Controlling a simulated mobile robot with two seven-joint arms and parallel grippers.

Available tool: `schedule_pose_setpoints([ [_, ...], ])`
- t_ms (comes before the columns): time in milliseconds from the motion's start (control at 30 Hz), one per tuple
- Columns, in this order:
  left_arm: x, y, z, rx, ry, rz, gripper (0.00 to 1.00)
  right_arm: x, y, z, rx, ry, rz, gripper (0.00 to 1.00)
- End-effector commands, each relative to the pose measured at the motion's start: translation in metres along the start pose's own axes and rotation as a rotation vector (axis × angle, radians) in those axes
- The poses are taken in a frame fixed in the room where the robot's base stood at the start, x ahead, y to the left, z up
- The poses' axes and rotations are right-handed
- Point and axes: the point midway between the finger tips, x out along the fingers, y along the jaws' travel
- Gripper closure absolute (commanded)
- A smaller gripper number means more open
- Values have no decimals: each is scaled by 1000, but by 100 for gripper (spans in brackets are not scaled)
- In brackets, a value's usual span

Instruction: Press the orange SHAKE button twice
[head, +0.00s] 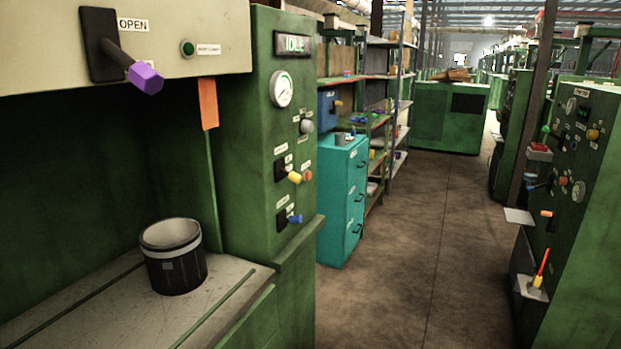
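No button with a readable SHAKE label shows in the head view. A small orange knob or button (547,213) is on the green machine at the right; I cannot tell what it is. A yellow-orange knob (592,134) sits higher on the same machine, its label too small to read. A flat orange piece (208,103) hangs below the beige panel at the left. Neither of my grippers is in view.
The near left machine has a purple-handled lever (146,79) at "OPEN", an "IDLE" display (292,44) and a black cylinder (174,258) on its ledge. A teal cabinet (342,200) stands beyond. The aisle floor (425,240) is clear up to a green machine (448,117).

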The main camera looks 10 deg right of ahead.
Motion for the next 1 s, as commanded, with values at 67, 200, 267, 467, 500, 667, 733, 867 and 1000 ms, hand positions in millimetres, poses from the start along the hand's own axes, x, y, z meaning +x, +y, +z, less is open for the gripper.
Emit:
schedule_pose_setpoints([
  [67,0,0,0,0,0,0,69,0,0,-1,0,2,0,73],
  [200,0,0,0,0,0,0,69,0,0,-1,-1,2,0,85],
  [267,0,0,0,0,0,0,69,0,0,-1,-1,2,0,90],
  [467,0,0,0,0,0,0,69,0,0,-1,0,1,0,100],
  [500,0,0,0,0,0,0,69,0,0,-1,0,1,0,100],
  [667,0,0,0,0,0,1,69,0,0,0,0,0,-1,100],
  [733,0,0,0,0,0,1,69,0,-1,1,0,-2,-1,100],
  [867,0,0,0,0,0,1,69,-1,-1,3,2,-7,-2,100],
  [1000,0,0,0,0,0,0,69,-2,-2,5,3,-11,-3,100],
])
